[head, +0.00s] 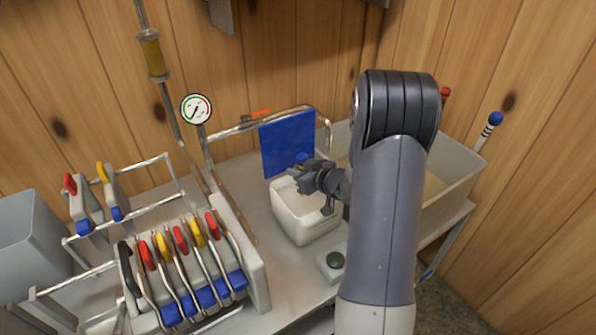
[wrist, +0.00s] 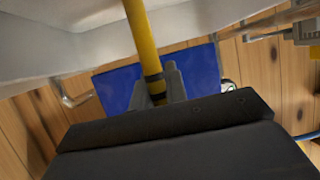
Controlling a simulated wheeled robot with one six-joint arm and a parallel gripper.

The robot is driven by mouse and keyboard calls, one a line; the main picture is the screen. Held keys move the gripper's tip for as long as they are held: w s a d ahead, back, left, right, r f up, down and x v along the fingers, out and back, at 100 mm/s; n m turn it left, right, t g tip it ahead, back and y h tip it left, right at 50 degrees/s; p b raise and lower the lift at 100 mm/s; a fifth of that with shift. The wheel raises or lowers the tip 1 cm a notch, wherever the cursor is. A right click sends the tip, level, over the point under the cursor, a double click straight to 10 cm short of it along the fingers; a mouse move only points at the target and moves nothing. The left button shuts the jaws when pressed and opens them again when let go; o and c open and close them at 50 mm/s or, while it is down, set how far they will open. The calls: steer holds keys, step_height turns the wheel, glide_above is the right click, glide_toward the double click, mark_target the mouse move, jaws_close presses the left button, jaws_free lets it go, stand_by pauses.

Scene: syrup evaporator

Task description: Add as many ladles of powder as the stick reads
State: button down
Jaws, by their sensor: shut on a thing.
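My gripper (head: 306,178) is over the rim of a white square tub (head: 305,222) in the head view. A stick with a blue knob (head: 495,119) and black and white bands stands at the right-hand trough. A red-topped stick (head: 445,93) is partly hidden behind my arm.
A large pale trough (head: 468,166) with tan contents stands at the right, partly behind my arm. A blue panel (head: 286,144) hangs behind the tub. A green button (head: 335,260) is in front. Several coloured levers (head: 180,240) and a gauge (head: 197,109) are at the left.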

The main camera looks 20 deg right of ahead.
step_height(320, 180, up, 16)
steer(key=p, duration=1.4)
steer(key=shift+f, duration=0.1)
stand_by(0.6)
